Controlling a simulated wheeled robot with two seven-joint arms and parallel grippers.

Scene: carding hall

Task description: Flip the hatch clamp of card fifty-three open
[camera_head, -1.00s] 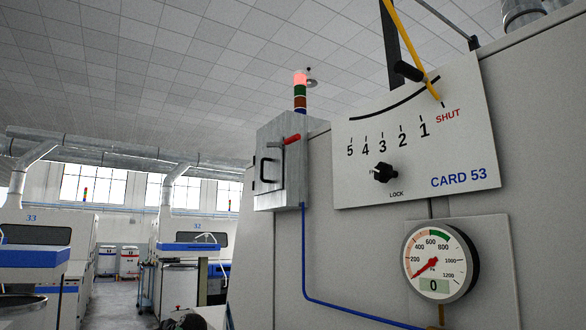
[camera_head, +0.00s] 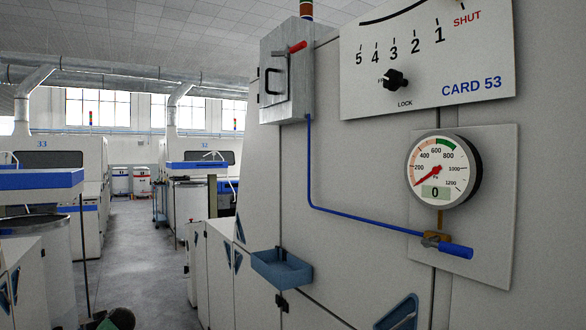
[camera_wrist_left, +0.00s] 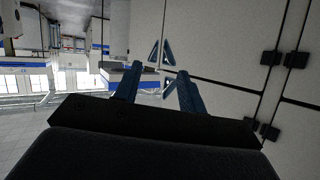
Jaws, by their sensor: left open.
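The grey metal hatch box (camera_head: 301,88) is mounted on the side of card 53 in the head view. Its door has a black pull handle (camera_head: 266,82). The clamp with a red grip (camera_head: 298,46) sits at the upper part of the door, its grip pointing right and slightly up. My left gripper (camera_wrist_left: 156,80) shows in the left wrist view with its two blue fingers apart and nothing between them. It is not near the clamp in that view. My right gripper is not in view.
The CARD 53 scale plate (camera_head: 480,60), a round gauge (camera_head: 440,172) reading 0 and a blue-handled valve (camera_head: 455,250) are right of the box. A blue tray (camera_head: 282,270) juts out below. An open aisle (camera_head: 135,240) runs at left.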

